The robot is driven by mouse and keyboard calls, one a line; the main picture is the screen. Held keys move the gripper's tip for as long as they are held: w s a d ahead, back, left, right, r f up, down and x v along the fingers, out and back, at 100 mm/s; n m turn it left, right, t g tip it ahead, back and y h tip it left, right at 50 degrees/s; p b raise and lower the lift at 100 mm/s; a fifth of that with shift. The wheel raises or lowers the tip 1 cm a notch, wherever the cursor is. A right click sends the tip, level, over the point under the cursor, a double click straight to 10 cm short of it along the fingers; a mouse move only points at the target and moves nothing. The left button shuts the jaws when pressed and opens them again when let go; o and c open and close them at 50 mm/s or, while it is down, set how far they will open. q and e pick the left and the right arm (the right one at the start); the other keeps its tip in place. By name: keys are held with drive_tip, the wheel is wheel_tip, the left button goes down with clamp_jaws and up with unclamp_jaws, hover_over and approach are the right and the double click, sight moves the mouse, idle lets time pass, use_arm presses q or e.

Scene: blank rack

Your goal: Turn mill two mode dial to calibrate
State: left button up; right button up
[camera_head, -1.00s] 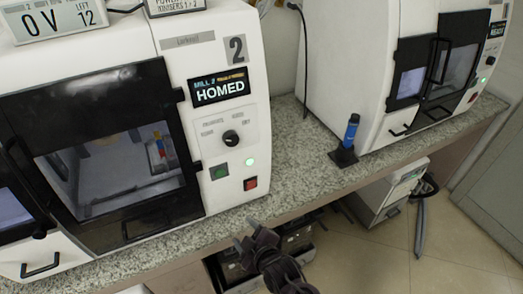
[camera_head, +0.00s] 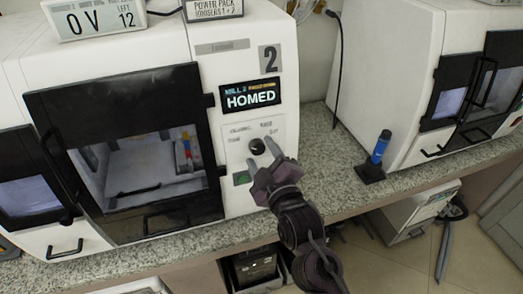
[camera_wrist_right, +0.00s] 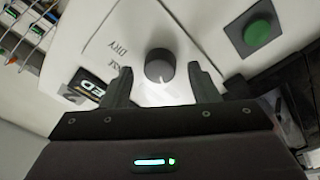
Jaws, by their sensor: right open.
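Mill two (camera_head: 235,200) is the white machine with a "2" plate and a screen (camera_head: 251,95) reading HOMED. Its black round mode dial (camera_head: 257,146) sits on a pale panel below the screen, with small labels around it too blurred to read. My right gripper (camera_head: 262,158) is open in front of this panel, its fingers at either side of the dial in the picture. In the right wrist view the dial (camera_wrist_right: 160,66) shows between the two open fingertips (camera_wrist_right: 157,80), apart from both. My left gripper is not in view.
A green button (camera_head: 242,178) sits just below the dial; it also shows in the right wrist view (camera_wrist_right: 257,34). A blue item in a black stand (camera_head: 370,172) is on the speckled counter (camera_head: 340,195). Another mill (camera_head: 385,80) stands at the right.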

drive_tip(key=shift+w+a, duration=0.1)
drive_tip(key=shift+w, duration=0.15)
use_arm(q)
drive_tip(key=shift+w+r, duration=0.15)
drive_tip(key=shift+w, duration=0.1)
use_arm(e)
drive_tip(key=c, duration=1)
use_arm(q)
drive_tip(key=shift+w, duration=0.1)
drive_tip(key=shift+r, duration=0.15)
use_arm(e)
drive_tip(key=shift+m, duration=0.3)
drive_tip(key=m+p, duration=0.1)
drive_tip(key=m, duration=0.2)
drive_tip(key=shift+a+r+m+h, duration=0.1)
drive_tip(key=shift+m+h, duration=0.3)
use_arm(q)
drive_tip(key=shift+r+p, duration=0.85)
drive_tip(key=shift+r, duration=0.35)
use_arm(e)
drive_tip(key=shift+m+t+h, duration=0.3)
drive_tip(key=shift+m+h, duration=0.2)
drive_tip(key=shift+m, duration=1.7)
